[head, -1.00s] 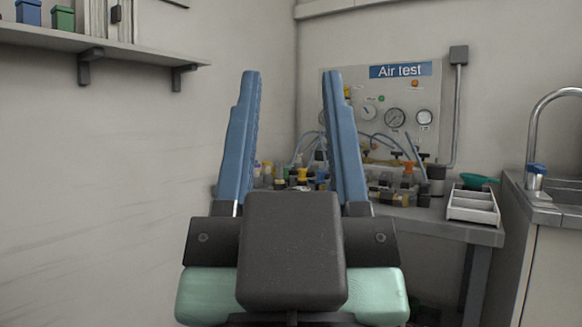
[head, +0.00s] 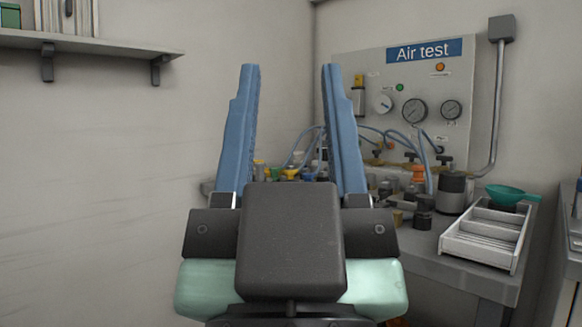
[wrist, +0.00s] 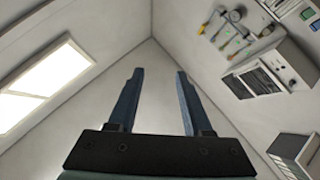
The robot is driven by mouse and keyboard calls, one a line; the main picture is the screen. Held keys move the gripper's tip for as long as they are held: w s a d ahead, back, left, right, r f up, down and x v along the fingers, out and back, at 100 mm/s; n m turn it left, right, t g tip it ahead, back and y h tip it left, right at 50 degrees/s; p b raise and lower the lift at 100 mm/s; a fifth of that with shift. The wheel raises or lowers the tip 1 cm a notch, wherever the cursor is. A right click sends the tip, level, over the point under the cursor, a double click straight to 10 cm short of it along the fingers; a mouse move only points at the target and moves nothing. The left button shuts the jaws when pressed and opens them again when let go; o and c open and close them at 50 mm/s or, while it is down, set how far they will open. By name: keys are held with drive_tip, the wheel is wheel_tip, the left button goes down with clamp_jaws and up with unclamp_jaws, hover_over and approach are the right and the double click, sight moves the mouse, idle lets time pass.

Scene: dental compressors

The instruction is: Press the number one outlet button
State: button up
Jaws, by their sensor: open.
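My gripper (head: 290,130) is open and empty, its two blue fingers pointing up in the middle of the head view. An air test panel (head: 440,82) stands on the bench against the back wall, to the right of the fingers. It carries several dials, a green button (head: 400,87) and an orange button (head: 439,67). I cannot read which one is the number one outlet button. The right finger is close to the panel's left edge in the picture, but apart in depth. In the wrist view my gripper (wrist: 160,100) points toward a room corner, with no panel recognisable.
The bench (head: 455,272) holds several fittings and blue hoses (head: 375,133). A white divided tray (head: 488,240) and a green bowl (head: 512,194) sit at its right. A wall shelf (head: 90,42) hangs at the upper left. The left wall is bare below it.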

drive_tip(key=shift+s+a, duration=0.1)
drive_tip(key=shift+a, duration=0.15)
clamp_jaws()
drive_tip(key=shift+r, duration=0.1)
idle(1.5)
